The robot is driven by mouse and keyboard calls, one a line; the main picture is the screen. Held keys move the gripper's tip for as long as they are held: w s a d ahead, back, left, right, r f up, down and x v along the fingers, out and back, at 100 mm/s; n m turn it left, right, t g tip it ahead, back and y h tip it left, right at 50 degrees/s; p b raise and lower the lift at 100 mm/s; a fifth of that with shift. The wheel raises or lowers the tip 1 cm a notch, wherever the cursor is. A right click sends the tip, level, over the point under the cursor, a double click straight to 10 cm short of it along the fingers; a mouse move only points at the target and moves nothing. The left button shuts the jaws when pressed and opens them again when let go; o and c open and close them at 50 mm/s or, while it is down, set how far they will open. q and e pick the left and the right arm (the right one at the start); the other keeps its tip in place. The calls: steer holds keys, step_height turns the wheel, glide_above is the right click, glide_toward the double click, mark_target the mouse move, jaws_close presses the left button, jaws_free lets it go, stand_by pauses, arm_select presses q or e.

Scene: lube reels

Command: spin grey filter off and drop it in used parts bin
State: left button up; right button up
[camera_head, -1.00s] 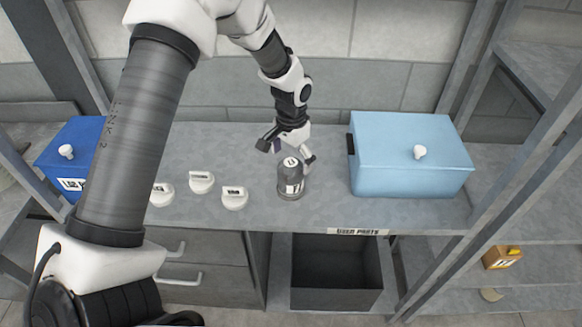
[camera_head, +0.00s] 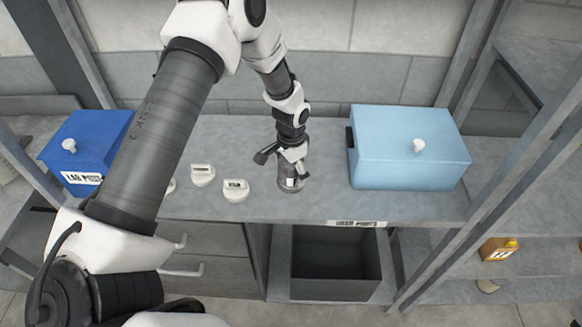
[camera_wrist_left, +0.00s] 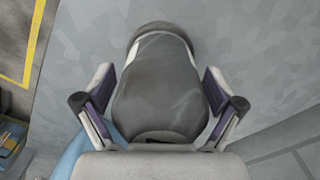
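The grey filter (camera_head: 290,184) stands upright on the bench, dark grey with a white label. My left gripper (camera_head: 283,157) is over it from above and hides its top. In the left wrist view, the filter (camera_wrist_left: 158,85) fills the space between the two fingers of the gripper (camera_wrist_left: 160,92). The fingers are spread, one on each side, with a gap to the filter. The used parts bin (camera_head: 336,288) is an open, dark, empty-looking box below the bench, under a "USED PARTS" label (camera_head: 356,223). My right gripper is not in view.
A light blue lidded box (camera_head: 410,160) stands to the right. A dark blue lidded box (camera_head: 88,148) stands at the far left. A yellow-orange item (camera_head: 499,249) sits on the right shelf.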

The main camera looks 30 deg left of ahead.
arm_select(q)
steer(key=c, duration=0.8)
steer(key=n+p, duration=0.1)
steer(key=n, duration=0.1)
steer(key=shift+r+n+p, duration=0.2)
steer(key=shift+n+p, duration=0.15)
steer(key=shift+n, duration=0.05)
steer(key=shift+c, duration=0.2)
steer(key=shift+f+n+p, duration=0.1)
steer(key=shift+n+p, duration=0.3)
steer(key=shift+n, duration=0.7)
steer(key=shift+f, duration=0.15)
steer(key=shift+s, duration=0.1)
